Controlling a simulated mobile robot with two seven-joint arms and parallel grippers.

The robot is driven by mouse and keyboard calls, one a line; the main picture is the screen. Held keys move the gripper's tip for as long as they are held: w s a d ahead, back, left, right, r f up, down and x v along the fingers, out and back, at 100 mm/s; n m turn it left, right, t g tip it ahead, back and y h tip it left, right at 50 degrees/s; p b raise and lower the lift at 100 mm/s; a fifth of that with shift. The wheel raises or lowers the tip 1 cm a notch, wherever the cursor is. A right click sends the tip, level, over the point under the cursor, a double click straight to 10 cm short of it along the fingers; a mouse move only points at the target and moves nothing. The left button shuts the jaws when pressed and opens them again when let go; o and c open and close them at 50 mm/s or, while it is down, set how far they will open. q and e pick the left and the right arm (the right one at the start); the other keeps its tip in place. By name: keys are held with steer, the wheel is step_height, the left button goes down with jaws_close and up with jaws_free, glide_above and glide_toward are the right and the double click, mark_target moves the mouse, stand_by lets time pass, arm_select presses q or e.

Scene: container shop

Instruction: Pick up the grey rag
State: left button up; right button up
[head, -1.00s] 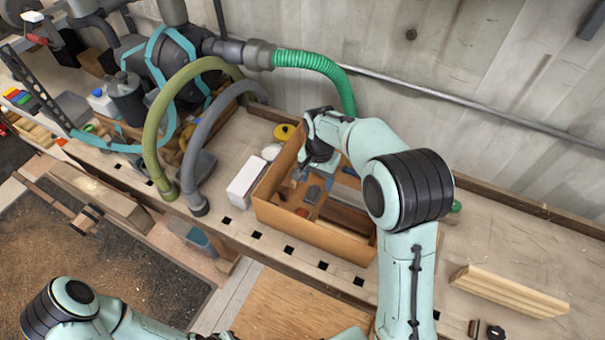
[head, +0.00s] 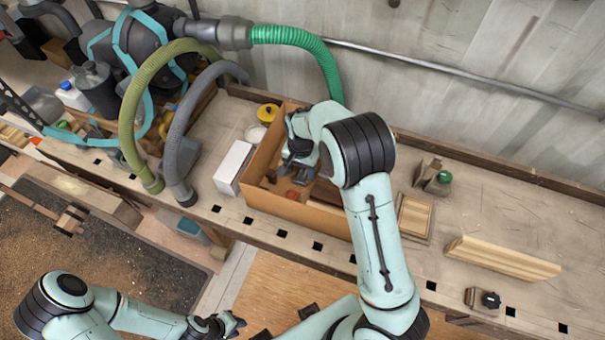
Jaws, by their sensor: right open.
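My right arm reaches over an open brown box (head: 300,211) on the workbench. My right gripper (head: 297,165) is open and points down into the box, with its fingers partly hidden by the wrist. A small grey-blue patch (head: 305,174) shows beside the fingers; I cannot tell whether it is the grey rag. No other clear sign of the rag shows, and my arm hides part of the box. My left gripper (head: 232,326) is low at the bottom of the picture, away from the box; its jaw opening is unclear.
A white carton (head: 233,167) stands left of the box. A yellow-lidded item (head: 267,113) is behind it. Green (head: 303,37) and grey (head: 180,140) hoses rise at the left and back.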

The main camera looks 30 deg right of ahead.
mark_target(300, 174)
step_height(300, 174, down, 3)
steer(key=shift+w+f, duration=0.1)
steer(key=c, duration=0.8)
